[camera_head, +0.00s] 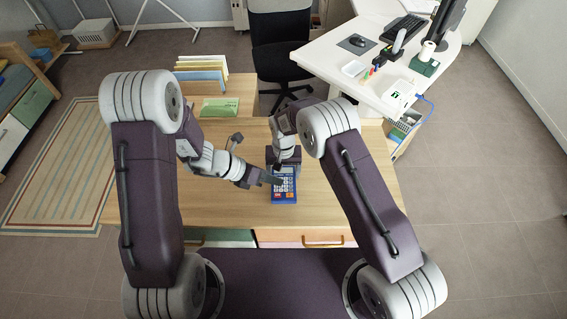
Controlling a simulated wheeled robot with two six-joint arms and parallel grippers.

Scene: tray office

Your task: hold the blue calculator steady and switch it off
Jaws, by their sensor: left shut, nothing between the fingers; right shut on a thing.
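The blue calculator (284,197) lies on the wooden desk (345,205) in front of me, with its pale keys facing up. My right gripper (283,169) comes from above at its far end and is shut on the calculator there; the fingers partly cover that end. My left gripper (272,181) is shut and empty, reaching in from the left with its tip at the calculator's upper left side. I cannot tell whether that tip touches a key.
A green booklet (219,107) and a file rack (203,72) stand at the desk's back left. An office chair (281,45) is behind the desk. The desk's left part is clear.

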